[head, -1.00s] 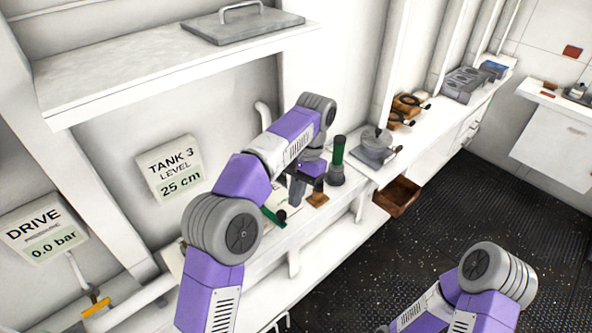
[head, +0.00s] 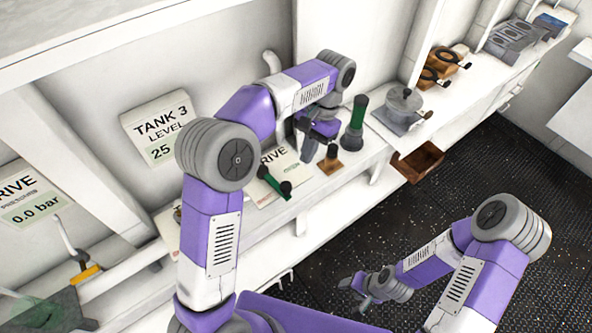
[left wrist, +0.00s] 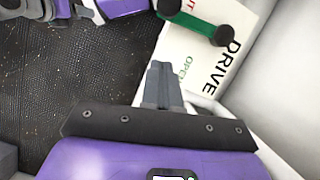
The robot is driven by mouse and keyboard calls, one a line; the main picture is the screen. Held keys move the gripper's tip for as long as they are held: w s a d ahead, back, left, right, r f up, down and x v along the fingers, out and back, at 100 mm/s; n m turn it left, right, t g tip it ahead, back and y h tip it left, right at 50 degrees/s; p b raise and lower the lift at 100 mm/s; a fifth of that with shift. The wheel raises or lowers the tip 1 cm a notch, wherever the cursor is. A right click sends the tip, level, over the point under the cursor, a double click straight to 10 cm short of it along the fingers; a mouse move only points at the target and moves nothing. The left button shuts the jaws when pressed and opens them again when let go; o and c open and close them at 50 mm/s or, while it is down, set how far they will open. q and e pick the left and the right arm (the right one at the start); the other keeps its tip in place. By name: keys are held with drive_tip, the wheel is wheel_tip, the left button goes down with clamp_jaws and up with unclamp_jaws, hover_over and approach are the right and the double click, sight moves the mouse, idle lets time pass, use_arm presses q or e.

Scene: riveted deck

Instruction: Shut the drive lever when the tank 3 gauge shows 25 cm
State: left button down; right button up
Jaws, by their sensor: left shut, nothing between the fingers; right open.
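The TANK 3 LEVEL gauge (head: 152,125) reads 25, with its unit hidden behind my left arm. The drive lever (head: 270,181), a green bar with black ends, sits on a white DRIVE plate (head: 300,172) on the bench. In the left wrist view the lever (left wrist: 196,18) lies at the top, nearer the partly hidden red word than OPEN; I cannot tell its exact setting. My left gripper (head: 306,146) is shut and empty, apart from the lever; its fingers (left wrist: 160,84) show over the plate's edge. My right gripper (head: 358,293) is open and empty over the floor.
The DRIVE PRESSURE gauge (head: 32,197) reads 0.0 bar. A brown block with a black knob (head: 331,161) and a green-topped grey post (head: 355,125) stand close right of my left gripper. A brown open box (head: 418,160) is below the bench. The floor is clear.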

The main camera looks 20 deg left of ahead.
use_arm(q)
drive_tip(key=shift+s+a+f, duration=0.3)
drive_tip(key=shift+s+f, duration=0.05)
drive_tip(key=shift+s, duration=0.4)
drive_tip(key=shift+s+a+f, duration=0.35)
drive_tip(key=shift+s, duration=0.4)
drive_tip(key=shift+s+a+f, duration=0.3)
drive_tip(key=shift+s+f, duration=0.05)
drive_tip(key=shift+s, duration=0.4)
use_arm(e)
drive_tip(key=shift+f, duration=0.3)
